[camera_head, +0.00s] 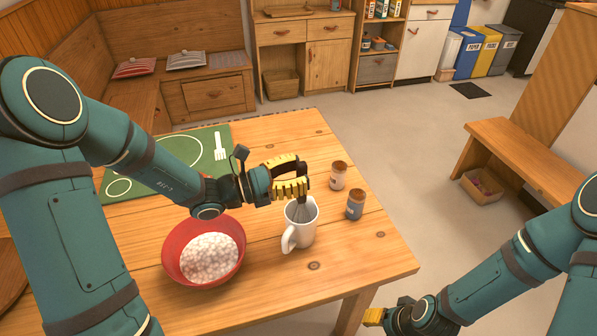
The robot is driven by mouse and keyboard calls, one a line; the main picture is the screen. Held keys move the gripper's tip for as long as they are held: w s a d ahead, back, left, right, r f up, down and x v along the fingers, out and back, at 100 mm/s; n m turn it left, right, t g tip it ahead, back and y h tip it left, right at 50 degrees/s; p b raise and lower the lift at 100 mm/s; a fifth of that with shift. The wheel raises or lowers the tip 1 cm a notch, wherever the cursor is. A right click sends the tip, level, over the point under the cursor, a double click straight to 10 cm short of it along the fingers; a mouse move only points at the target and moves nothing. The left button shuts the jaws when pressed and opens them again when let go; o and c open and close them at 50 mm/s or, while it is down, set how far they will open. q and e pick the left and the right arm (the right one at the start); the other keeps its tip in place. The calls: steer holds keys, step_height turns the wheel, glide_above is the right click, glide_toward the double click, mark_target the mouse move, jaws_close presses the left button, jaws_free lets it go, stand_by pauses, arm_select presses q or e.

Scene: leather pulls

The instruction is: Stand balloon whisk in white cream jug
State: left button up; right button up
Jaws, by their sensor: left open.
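The white cream jug (300,233) stands upright on the wooden table, with its handle towards the front left. The balloon whisk (303,211) is upright with its wires inside the jug's mouth; its dark handle rises up beside my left gripper's fingers. My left gripper (303,184) is open, with its yellow-padded fingers at the whisk's handle just above the jug. The fingers partly hide the whisk's upper part. My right gripper (374,316) is low at the bottom, off the table's right side; only part of it shows, and its opening cannot be made out.
A red bowl (172,256) of white pieces stands left of the jug. A green mat (170,150) lies behind. The table's front right corner is clear.

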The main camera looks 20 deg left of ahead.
arm_select(q)
steer(key=v, duration=1.1)
steer(key=shift+s+a, duration=0.2)
steer(key=shift+a, duration=0.05)
steer(key=shift+f, duration=0.1)
stand_by(0.4)
